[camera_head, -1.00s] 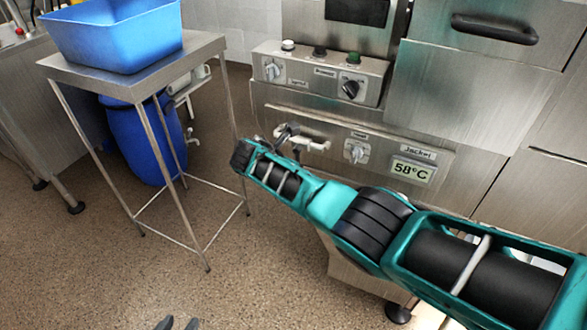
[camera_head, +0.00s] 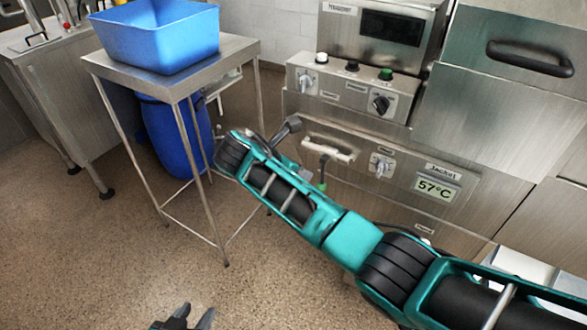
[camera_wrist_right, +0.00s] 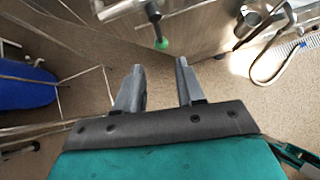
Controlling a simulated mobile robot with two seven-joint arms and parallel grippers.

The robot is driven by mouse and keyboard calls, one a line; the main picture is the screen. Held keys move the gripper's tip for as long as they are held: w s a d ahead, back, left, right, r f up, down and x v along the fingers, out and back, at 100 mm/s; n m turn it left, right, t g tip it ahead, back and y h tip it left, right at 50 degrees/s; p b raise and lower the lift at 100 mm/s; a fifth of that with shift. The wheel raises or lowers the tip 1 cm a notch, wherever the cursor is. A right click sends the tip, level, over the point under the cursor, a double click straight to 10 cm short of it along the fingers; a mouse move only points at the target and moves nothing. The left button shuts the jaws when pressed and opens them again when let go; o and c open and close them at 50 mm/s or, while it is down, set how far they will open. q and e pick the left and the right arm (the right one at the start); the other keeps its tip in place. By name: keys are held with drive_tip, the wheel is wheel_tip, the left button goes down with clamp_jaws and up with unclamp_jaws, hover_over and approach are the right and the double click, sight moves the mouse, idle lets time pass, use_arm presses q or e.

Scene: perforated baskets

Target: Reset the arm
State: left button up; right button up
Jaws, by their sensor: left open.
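My right arm's teal and black links cross the camera_head view from the lower right, ending at the wrist in front of the steel machine. In the right wrist view, my right gripper (camera_wrist_right: 160,82) is open, with two grey fingers apart and nothing between them. The floor and the machine's lower front lie beyond it. My left gripper (camera_head: 192,317) shows only its grey fingertips at the bottom edge of the camera_head view, above the floor. It is open, and no held object shows.
A steel machine (camera_head: 400,165) with knobs and a 57°C display (camera_head: 437,188) stands close behind my right arm. A steel stand (camera_head: 240,52) holds a blue basket (camera_head: 160,42). A blue barrel (camera_head: 172,135) stands behind its legs. Open floor (camera_head: 110,260) lies at lower left.

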drive_tip(key=shift+s+a+r, duration=0.15)
drive_tip(key=shift+s+r, duration=0.05)
drive_tip(key=shift+r, duration=0.05)
idle(0.3)
